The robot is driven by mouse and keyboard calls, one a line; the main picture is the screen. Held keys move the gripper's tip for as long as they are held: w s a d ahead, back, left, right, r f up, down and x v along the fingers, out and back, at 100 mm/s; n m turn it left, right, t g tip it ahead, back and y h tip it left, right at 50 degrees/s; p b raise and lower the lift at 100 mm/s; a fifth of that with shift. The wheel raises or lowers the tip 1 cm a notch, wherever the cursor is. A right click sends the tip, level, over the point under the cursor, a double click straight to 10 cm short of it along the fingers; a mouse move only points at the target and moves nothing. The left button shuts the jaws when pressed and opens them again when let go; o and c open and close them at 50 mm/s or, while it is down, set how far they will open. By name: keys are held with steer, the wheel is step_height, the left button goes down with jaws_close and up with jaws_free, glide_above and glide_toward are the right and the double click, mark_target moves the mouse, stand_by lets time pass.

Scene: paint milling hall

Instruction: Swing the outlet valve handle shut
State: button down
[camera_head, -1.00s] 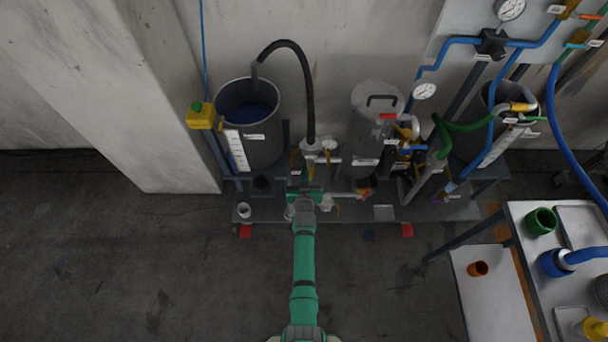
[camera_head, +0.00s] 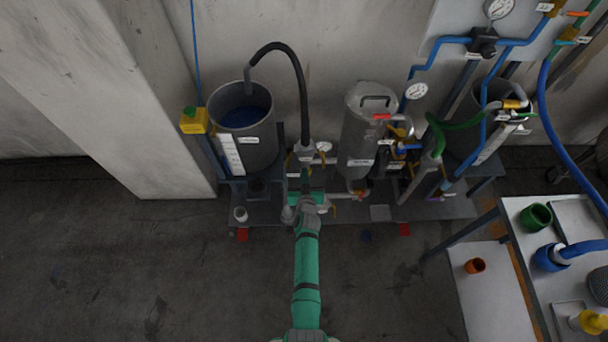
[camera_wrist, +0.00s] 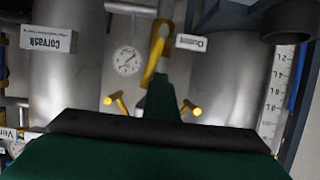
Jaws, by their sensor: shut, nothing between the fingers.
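My gripper (camera_wrist: 162,98) is shut and empty, with its green fingers pointing up in the wrist view. The fingertips are right at the lower end of a yellow valve handle (camera_wrist: 155,55), which stands slightly tilted beside an upside-down label reading "Outlet" (camera_wrist: 190,42). They overlap it in the picture; I cannot tell whether they touch. In the head view my gripper (camera_head: 305,180) reaches between the open tank with blue liquid (camera_head: 247,118) and the grey lidded vessel (camera_head: 363,140). The outlet handle is too small or hidden to make out there.
A round gauge (camera_wrist: 127,61) and two small yellow levers (camera_wrist: 116,102) (camera_wrist: 191,108) are close to my fingers. A black hose (camera_head: 298,75) drops down just behind my gripper. A bench with cups (camera_head: 520,235) stands at the right. The floor at left is clear.

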steer(key=shift+d, duration=0.85)
steer(key=shift+d+f, duration=0.3)
steer(key=shift+d, duration=0.55)
steer(key=shift+d+f, duration=0.45)
steer(key=shift+d, duration=0.35)
